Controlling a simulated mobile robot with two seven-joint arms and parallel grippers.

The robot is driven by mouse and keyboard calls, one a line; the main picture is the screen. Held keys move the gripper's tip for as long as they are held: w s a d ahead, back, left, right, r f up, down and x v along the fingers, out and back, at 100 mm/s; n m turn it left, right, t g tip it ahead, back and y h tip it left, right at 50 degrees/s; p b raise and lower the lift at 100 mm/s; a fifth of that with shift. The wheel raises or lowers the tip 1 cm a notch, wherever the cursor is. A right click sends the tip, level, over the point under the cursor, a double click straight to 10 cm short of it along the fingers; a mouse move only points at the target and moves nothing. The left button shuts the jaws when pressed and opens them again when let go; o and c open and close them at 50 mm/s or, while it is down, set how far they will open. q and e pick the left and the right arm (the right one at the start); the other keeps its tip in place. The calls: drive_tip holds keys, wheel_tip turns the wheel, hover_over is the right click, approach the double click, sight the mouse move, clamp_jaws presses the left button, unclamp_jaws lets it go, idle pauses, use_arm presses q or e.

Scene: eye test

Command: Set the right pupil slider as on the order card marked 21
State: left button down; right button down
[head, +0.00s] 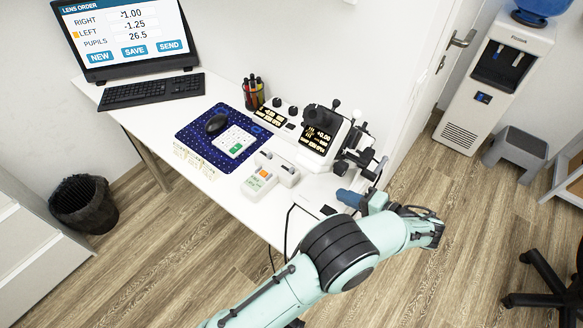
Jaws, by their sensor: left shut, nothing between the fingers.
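The white eye-test instrument (341,135), with a dark display and black knobs, stands at the right end of the white table. I cannot pick out its right pupil slider at this size. My left arm crosses in front of the table. My left gripper (345,196) is shut and empty, low in front of the instrument, apart from its display. Pale printed cards (193,160) lie at the table's front edge; their print is too small to read, so I cannot tell which is marked 21. The monitor (127,34) shows a lens order, with PUPILS 26.5. My right gripper is out of view.
A keyboard (152,90), a blue mat (196,132) with a mouse, a pen cup (253,94) and small white devices (262,182) occupy the table. A water dispenser (492,85), a grey step stool (516,150) and a black bin (84,204) stand on the floor.

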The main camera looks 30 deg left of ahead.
use_arm(q)
drive_tip(key=shift+w+a, duration=0.1)
drive_tip(key=shift+a, duration=0.5)
approach(294, 170)
drive_tip(key=x, duration=0.5)
drive_tip(key=shift+a+f, duration=0.15)
drive_tip(key=shift+f, duration=0.25)
drive_tip(key=shift+a, duration=0.55)
drive_tip(key=shift+a, duration=0.6)
drive_tip(key=shift+d, duration=0.15)
